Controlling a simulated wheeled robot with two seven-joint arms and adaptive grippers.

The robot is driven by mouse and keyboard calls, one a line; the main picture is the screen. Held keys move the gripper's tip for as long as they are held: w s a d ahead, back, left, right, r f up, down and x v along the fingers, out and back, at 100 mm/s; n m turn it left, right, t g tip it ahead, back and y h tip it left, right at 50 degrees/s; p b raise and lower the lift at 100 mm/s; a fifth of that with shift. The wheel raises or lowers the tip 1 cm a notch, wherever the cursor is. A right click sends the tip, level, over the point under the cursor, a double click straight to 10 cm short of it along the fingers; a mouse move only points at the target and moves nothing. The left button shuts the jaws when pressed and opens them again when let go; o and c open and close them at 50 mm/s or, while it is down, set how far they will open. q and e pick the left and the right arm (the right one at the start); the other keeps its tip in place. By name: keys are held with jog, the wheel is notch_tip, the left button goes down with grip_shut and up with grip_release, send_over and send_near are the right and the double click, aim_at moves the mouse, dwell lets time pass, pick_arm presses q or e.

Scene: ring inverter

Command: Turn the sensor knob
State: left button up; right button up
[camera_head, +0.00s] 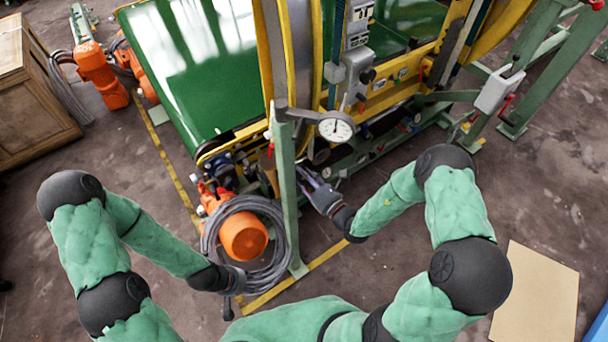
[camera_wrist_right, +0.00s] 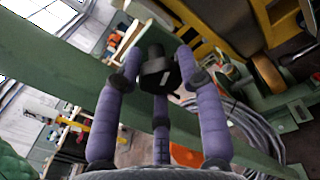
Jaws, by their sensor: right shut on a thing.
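The sensor knob (camera_wrist_right: 157,76) is black and sits between the three purple fingers of my right gripper (camera_wrist_right: 158,72) in the right wrist view. The fingers close around it from the left, the right and below. In the head view my right gripper (camera_head: 301,172) is beside the green upright post, under the round gauge; the knob cannot be made out there. My left gripper (camera_head: 232,291) is low at the left, beside the coiled grey cable, and too small and dark to tell its fingers.
A green post (camera_head: 289,205) stands close to my right gripper. A round white gauge (camera_head: 336,128) is above it. An orange motor (camera_head: 243,236) with coiled cable (camera_head: 280,262) lies between my arms. The yellow-framed machine (camera_head: 385,95) fills the back. A cardboard sheet (camera_head: 537,292) lies at right.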

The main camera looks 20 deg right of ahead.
jog(key=m+p, duration=0.1)
jog(key=m+y+p, duration=0.1)
jog(key=m, duration=0.1)
jog(key=shift+s+f+g+y, duration=0.1)
jog(key=shift+f+g+y, duration=0.05)
jog(key=shift+g+y, duration=0.15)
jog(key=m+y+p, duration=0.1)
jog(key=m, duration=0.1)
jog(key=shift+a+f+m, duration=0.1)
jog(key=shift+m, duration=0.3)
jog(key=shift+s+m+y+p, duration=0.1)
jog(key=shift+m+y+p, duration=0.25)
jog(key=shift+m, duration=0.55)
jog(key=shift+f, duration=0.1)
jog(key=o, duration=1.1)
jog(key=shift+o, duration=0.2)
jog(key=r+v, duration=0.1)
jog(key=v, duration=0.6)
jog(key=shift+s+d+f, duration=0.3)
jog(key=shift+d+f, duration=0.05)
jog(key=shift+f, duration=0.2)
